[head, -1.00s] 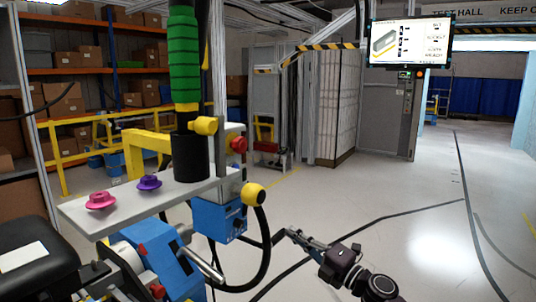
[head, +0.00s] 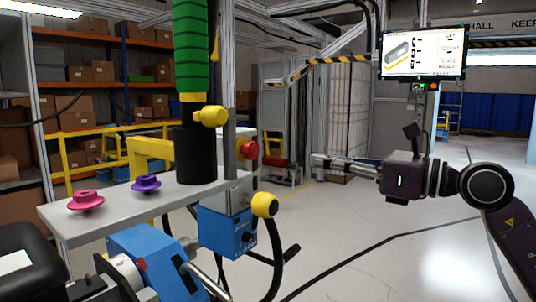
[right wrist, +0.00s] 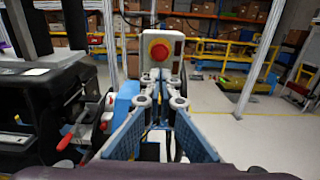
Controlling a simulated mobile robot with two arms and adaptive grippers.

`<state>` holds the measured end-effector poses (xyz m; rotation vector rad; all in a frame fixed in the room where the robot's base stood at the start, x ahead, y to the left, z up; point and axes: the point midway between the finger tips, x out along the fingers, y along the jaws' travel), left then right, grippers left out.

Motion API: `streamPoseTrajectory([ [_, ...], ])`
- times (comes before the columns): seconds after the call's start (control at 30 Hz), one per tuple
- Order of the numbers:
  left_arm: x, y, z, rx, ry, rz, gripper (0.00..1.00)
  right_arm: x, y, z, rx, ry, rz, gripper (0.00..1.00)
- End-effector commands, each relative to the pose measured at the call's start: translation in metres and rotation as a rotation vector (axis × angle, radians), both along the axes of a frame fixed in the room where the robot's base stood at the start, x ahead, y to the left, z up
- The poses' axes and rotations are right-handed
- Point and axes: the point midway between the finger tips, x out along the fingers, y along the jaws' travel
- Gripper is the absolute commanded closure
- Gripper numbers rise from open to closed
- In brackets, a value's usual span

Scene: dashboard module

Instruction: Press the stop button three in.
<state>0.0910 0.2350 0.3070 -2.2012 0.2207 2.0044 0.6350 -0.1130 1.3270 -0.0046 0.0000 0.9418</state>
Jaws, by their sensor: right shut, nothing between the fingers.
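In the right wrist view the red stop button (right wrist: 159,50) has a yellow ring and sits on a pale box, straight ahead of my fingertips. My right gripper (head: 316,163) is to the right of the button, pointing left towards it, with a clear gap between. In the right wrist view the right gripper's (right wrist: 161,77) fingers come together, shut and empty, just below the button in the picture. My left gripper is not in view.
A grey shelf plate (head: 120,205) carries a pink knob (head: 86,200) and a purple knob (head: 146,184). A yellow ball-shaped knob (head: 264,205) and a blue box (head: 228,232) sit below the button. A screen (head: 423,53) hangs at the upper right. Open floor lies to the right.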

Motion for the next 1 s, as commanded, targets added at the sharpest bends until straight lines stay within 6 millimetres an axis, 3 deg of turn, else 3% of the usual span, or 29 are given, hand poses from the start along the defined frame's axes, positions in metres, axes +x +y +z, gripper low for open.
streamPoseTrajectory([
  [0.27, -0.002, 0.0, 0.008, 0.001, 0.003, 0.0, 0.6, 0.01, 0.015, 0.003, 0.005, 0.003, 0.003, 1.0],
  [0.7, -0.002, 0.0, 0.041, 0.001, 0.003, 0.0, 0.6, 0.063, 0.088, 0.004, 0.005, 0.005, 0.003, 1.0],
  [1.0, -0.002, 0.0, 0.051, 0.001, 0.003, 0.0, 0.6, 0.081, 0.112, 0.001, 0.004, 0.002, 0.001, 1.0],
])
